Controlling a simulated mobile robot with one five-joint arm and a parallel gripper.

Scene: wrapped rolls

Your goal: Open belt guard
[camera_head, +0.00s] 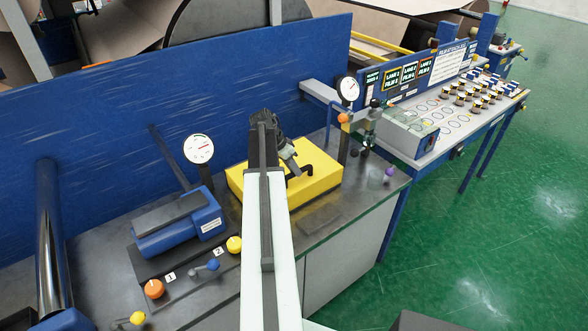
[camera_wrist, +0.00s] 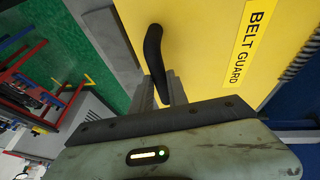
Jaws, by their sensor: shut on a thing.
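The yellow belt guard (camera_head: 322,183) is a low box on the dark bench top, and it looks closed. In the wrist view its yellow face (camera_wrist: 205,55) fills the upper right and carries a "BELT GUARD" label (camera_wrist: 249,40). A black bar handle (camera_wrist: 155,62) stands out from it; in the head view the handle (camera_head: 306,166) shows on top. My gripper (camera_head: 294,169) is at the handle, shut on it. In the wrist view the grey fingers (camera_wrist: 164,92) are mostly hidden by the gripper body and handle.
A blue motor unit (camera_head: 180,225) with a gauge (camera_head: 199,149) stands left of the guard. Orange and yellow knobs (camera_head: 154,289) line the bench front. A blue panel (camera_head: 100,110) rises behind. A second gauge (camera_head: 347,89) stands behind right. Green floor (camera_head: 450,235) is open at right.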

